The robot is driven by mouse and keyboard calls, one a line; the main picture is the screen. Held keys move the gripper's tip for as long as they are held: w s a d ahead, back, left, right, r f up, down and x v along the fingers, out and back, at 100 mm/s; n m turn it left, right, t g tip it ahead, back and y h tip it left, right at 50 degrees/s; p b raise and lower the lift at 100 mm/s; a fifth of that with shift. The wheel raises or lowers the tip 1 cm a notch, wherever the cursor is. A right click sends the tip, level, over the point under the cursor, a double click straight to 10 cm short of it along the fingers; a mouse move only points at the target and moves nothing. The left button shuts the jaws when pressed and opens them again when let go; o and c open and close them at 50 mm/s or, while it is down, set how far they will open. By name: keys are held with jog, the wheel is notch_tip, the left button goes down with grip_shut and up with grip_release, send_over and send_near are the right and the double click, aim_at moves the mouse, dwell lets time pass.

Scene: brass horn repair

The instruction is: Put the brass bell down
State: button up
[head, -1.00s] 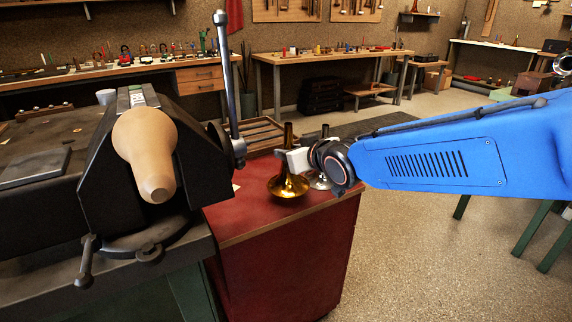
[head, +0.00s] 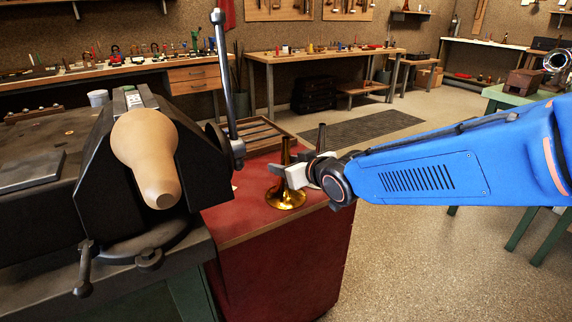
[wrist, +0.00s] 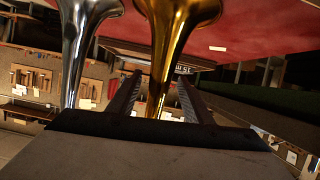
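The brass bell (head: 285,199) stands upright, flare down, on the red cabinet top (head: 245,215). My gripper (head: 287,172) is level with its narrow stem, coming from the right. In the wrist view the bell (wrist: 178,35) runs between my two fingers (wrist: 157,98), with a gap visible on each side of the stem. The gripper is open around the stem. Part of the stem is hidden behind a pale finger in the head view.
A silver bell (wrist: 82,35) stands close beside the brass one; in the head view only its stem (head: 321,138) shows behind my gripper. A wooden slatted tray (head: 255,138) lies behind. A vise (head: 160,235) holding a wooden form (head: 147,150) stands left.

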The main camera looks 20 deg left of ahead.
jog(key=shift+r, duration=0.25)
jog(key=v, duration=1.2)
jog(key=shift+f, duration=0.1)
jog(key=d+f+m+h, duration=0.3)
jog(key=d+h, duration=0.1)
jog(key=d, duration=1)
jog(key=d+f+m+h, duration=0.2)
jog(key=d+m+h, duration=0.15)
jog(key=d, duration=1.15)
jog(key=s+d+f+m+g+h, duration=0.1)
jog(key=s+d+f+m+g, duration=0.1)
jog(key=s+d, duration=0.4)
jog(key=s+d+f+m+g+h, duration=0.2)
jog(key=s+d+f, duration=0.3)
jog(key=s, duration=0.8)
jog(key=shift+d+f, duration=0.3)
jog(key=shift+d, duration=0.65)
